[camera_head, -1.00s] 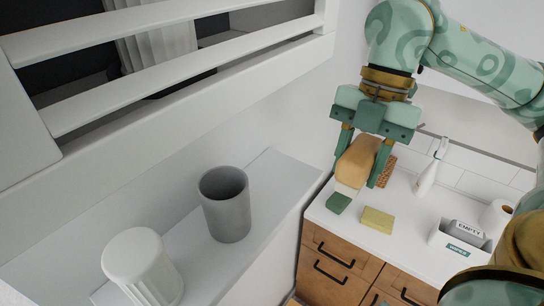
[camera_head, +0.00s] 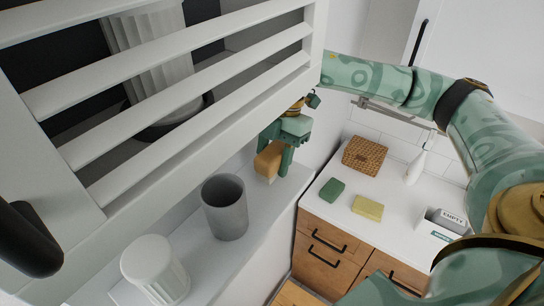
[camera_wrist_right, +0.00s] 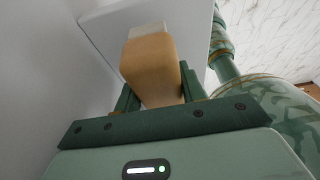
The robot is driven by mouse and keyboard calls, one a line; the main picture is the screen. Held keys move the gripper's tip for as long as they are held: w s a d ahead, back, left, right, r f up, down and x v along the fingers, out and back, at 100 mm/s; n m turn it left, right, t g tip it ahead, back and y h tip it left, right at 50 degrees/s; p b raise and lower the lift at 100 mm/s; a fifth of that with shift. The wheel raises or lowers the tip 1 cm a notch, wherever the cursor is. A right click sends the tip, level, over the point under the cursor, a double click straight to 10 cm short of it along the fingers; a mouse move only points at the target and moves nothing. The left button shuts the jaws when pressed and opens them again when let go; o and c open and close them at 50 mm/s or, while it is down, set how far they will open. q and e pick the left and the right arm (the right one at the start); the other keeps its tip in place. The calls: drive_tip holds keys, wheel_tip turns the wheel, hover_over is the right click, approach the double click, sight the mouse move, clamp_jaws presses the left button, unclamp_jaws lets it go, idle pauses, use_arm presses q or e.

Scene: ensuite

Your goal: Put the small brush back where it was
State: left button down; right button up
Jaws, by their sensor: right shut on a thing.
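The small brush (camera_head: 268,160) has a tan wooden back and a pale end that points down. My right gripper (camera_head: 279,163) is shut on it and holds it over or close to the far end of the white ledge (camera_head: 263,216); I cannot tell if it touches. In the right wrist view the brush (camera_wrist_right: 150,66) sits between the fingers of the right gripper (camera_wrist_right: 155,95), its pale end pointing away from the palm. My left gripper is not in view.
A grey cup (camera_head: 225,208) and a white fluted container (camera_head: 155,269) stand on the ledge. White slats (camera_head: 190,85) hang close above it. The counter (camera_head: 330,210) at right holds a woven box (camera_head: 364,156), a green sponge (camera_head: 332,189), a yellow sponge (camera_head: 368,207) and a white bottle (camera_head: 415,168).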

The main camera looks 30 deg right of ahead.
drive_tip(key=shift+w+a+f+p, duration=0.1)
drive_tip(key=shift+a+f+p, duration=0.05)
drive_tip(key=shift+f+p, duration=0.2)
drive_tip(key=shift+w+f, duration=0.1)
drive_tip(key=shift+f, duration=0.1)
drive_tip(key=shift+f, duration=0.15)
drive_tip(key=o, duration=0.9)
drive_tip(key=b+v, duration=0.2)
drive_tip(key=v, duration=1)
